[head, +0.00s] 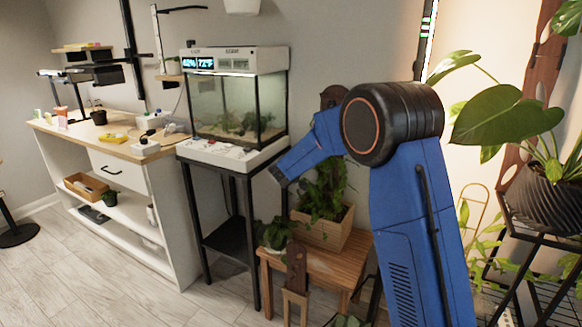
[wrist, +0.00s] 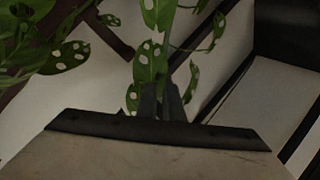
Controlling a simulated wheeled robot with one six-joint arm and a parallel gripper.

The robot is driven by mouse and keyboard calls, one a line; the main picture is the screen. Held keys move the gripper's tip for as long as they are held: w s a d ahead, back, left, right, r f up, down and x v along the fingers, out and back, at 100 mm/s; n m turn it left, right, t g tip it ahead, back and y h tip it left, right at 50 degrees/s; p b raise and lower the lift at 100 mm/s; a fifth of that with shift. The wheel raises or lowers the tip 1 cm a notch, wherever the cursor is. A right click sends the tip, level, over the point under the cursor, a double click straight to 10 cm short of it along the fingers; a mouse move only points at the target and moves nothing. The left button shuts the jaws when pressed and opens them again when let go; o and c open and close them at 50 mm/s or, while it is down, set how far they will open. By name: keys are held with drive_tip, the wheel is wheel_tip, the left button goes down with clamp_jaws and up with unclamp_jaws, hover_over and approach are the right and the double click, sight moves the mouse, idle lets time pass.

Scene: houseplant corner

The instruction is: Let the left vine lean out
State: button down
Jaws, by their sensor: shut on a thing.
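My gripper (wrist: 166,88) shows in the wrist view with its narrow dark fingers close together on the stem of a vine (wrist: 150,62) with holed green leaves. The stem rises from between the fingers, and leaves hang on both sides of it. Dark slanting trellis bars (wrist: 112,36) stand behind against a pale wall. In the head view a leafy plant (head: 323,190) grows in a wooden planter box (head: 322,231) on a wooden stool; my blue arm covers part of it. My fingertips cannot be made out there.
More leaves (wrist: 62,58) hang at the wrist view's left. A lit terrarium (head: 236,108) stands on a black stand left of the planter. A small potted plant (head: 275,235) shares the stool (head: 335,264). A large-leaved plant in a dark pot (head: 545,200) stands right.

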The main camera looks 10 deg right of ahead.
drive_tip(key=shift+a, duration=0.1)
idle(0.3)
drive_tip(key=c, duration=2.2)
unclamp_jaws()
drive_tip(key=v, duration=1.7)
drive_tip(key=shift+s+r, duration=0.1)
